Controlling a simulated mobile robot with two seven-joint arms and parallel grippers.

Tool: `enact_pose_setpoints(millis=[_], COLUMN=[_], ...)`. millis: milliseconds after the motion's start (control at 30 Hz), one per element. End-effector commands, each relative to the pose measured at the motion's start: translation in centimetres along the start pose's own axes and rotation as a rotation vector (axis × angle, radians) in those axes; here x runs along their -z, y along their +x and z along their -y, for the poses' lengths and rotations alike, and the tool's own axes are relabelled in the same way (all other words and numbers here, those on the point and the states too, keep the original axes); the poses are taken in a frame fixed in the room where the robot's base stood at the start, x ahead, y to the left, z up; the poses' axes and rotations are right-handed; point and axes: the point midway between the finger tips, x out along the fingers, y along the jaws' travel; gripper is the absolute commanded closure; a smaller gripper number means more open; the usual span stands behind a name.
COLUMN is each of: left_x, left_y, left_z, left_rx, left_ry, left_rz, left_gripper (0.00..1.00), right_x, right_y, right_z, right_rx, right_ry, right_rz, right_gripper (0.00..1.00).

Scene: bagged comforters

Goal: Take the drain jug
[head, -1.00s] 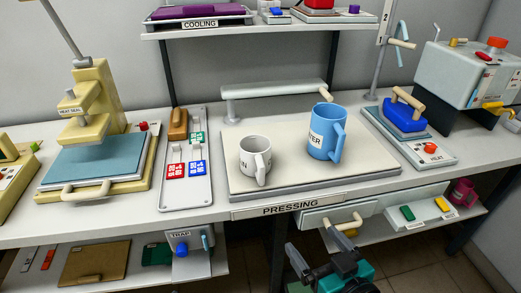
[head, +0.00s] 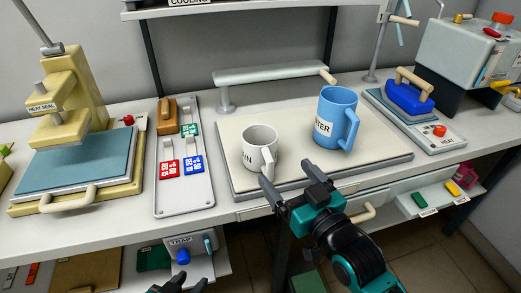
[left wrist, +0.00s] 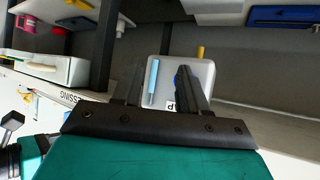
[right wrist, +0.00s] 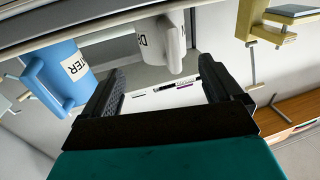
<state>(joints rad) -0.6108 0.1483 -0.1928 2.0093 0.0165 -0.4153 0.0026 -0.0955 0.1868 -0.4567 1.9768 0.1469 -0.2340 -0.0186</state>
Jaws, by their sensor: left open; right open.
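The drain jug (head: 256,152) is a small off-white jug with dark lettering partly hidden by its handle. It stands upright on the left part of the pale pressing board (head: 235,128). My right gripper (head: 290,177) is open and empty just in front of the board's front edge, close to the jug but apart from it. In the right wrist view the drain jug (right wrist: 168,46) shows beyond and between the open fingers (right wrist: 160,82). My left gripper (head: 178,288) is open and empty low at the bottom edge, below the table front; the left wrist view faces the trap panel (left wrist: 200,70).
A larger blue water jug (head: 334,118) stands right of the drain jug on the board. A bar handle (head: 275,75) runs behind both. A grey tray with red and blue tags (head: 185,195) lies left. The heat sealer (head: 75,110) is further left.

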Motion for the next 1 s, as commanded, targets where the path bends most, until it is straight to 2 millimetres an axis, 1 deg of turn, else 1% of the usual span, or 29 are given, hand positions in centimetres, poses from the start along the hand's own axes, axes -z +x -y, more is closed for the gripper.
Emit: enact_pose_setpoints(millis=[33, 267, 400, 533, 633, 833, 1000], left_x=[0.0, 0.1, -0.1, 0.1, 0.3, 0.6, 0.5], left_y=[0.1, 0.2, 0.4, 0.5, 0.5, 0.4, 0.4], left_z=[-0.1, -0.2, -0.2, -0.4, -0.5, -0.5, -0.4], left_rx=[-0.001, -0.002, -0.005, -0.008, -0.010, -0.011, -0.011], left_ry=[-0.002, -0.005, -0.006, -0.006, -0.006, -0.005, -0.002], left_rz=[-0.001, -0.005, -0.006, -0.008, -0.011, -0.015, -0.014], left_gripper=[0.57, 0.57, 0.57, 0.57, 0.57, 0.57, 0.57], right_x=[0.0, 0.0, 0.0, 0.0, 0.0, 0.0, 0.0], right_y=[0.7, 2.4, 4.6, 6.1, 6.6, 6.6, 6.5], right_z=[0.0, 0.1, 0.4, 0.4, 0.4, 0.4, 0.4], right_rx=[0.000, 0.000, 0.000, 0.000, 0.000, 0.000, 0.000], right_ry=[0.000, 0.001, 0.001, 0.000, -0.001, 0.000, 0.000], right_rz=[-0.002, 0.000, -0.001, -0.001, 0.001, 0.001, 0.001], right_gripper=[0.07, 0.07, 0.07, 0.07, 0.07, 0.07, 0.24])
